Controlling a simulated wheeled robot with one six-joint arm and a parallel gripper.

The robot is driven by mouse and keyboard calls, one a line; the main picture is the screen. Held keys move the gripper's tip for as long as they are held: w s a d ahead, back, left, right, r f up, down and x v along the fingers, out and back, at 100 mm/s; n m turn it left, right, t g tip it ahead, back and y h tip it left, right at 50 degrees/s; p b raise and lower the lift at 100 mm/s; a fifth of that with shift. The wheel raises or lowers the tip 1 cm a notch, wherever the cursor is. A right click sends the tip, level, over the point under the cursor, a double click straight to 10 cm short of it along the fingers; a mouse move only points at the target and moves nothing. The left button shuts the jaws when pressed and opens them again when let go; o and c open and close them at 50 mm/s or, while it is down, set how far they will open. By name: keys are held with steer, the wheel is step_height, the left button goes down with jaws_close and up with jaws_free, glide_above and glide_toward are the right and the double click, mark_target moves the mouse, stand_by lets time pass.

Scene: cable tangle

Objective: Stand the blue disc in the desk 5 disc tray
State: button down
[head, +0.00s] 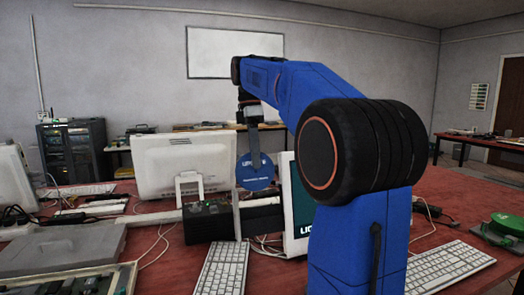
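The blue disc (255,178) with white lettering hangs upright above the desk, near the middle of the head view. My gripper (254,154) points down from the end of my blue arm, with a grey finger over the disc's upper part. It appears shut on the disc's upper part; the far finger is hidden. A black box (207,224) stands on the red desk below and left of the disc. I cannot tell whether this box is the desk 5 disc tray, as no desk label is readable.
A white monitor (160,160) stands behind left, and another screen (297,205) stands just right of the disc. White keyboards (222,268) and (446,266) lie in front. Loose cables cross the red desk (160,272). A grey case (62,250) lies at left, a green device (504,228) at right.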

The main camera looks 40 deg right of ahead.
steer(key=shift+n, duration=0.7)
steer(key=shift+s+a+f, duration=0.2)
steer(key=shift+s+f, duration=0.55)
steer(key=shift+f, duration=0.95)
steer(key=shift+s+a+f, duration=0.2)
steer(key=shift+s+f, duration=0.6)
steer(key=shift+f, duration=0.85)
steer(key=shift+s+a+f, duration=0.2)
steer(key=shift+s+f, duration=0.55)
steer(key=shift+f, duration=0.95)
steer(key=shift+f+g, duration=0.1)
steer(key=shift+g, duration=0.2)
steer(key=c, duration=1.9)
jaws_free()
steer(key=v, duration=1.2)
